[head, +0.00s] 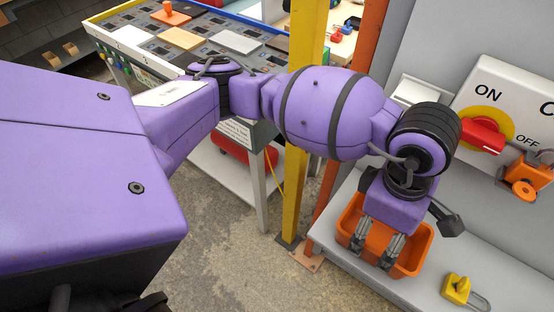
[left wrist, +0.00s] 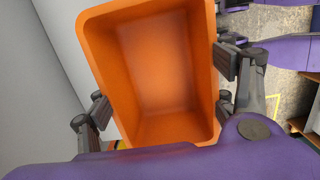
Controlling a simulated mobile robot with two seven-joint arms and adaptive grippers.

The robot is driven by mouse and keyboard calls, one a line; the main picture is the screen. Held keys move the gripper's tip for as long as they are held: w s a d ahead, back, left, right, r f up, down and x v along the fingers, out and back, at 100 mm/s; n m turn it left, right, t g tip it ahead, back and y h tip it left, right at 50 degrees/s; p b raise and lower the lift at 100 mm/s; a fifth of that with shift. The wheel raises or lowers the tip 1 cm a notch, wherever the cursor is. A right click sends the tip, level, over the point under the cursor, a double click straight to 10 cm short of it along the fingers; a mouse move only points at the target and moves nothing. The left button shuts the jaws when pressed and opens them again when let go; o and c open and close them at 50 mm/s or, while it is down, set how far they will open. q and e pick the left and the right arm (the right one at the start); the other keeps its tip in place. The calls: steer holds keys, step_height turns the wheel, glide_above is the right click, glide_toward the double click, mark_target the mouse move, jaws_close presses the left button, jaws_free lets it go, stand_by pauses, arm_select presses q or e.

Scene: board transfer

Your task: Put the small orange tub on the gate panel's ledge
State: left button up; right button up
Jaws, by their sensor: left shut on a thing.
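The small orange tub (head: 418,252) is in the grip of my left gripper (head: 374,248), over the near left end of the gate panel's pale ledge (head: 512,268). In the left wrist view the empty tub (left wrist: 165,70) opens toward the camera, with the fingers of my left gripper (left wrist: 165,85) at its two sides. The tub's underside is hidden, so I cannot tell whether it touches the ledge or hangs just above it. My right gripper is not in view.
A yellow padlock (head: 457,288) lies on the ledge right of the tub. A red switch (head: 482,137) and an orange lockout piece (head: 522,182) are on the panel. A yellow post (head: 305,55) and an orange post (head: 362,50) stand beside my arm. A board table (head: 130,62) is behind.

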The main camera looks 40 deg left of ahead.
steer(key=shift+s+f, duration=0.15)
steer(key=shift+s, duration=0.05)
arm_select(q)
steer(key=shift+f, duration=0.15)
steer(key=o, duration=1.2)
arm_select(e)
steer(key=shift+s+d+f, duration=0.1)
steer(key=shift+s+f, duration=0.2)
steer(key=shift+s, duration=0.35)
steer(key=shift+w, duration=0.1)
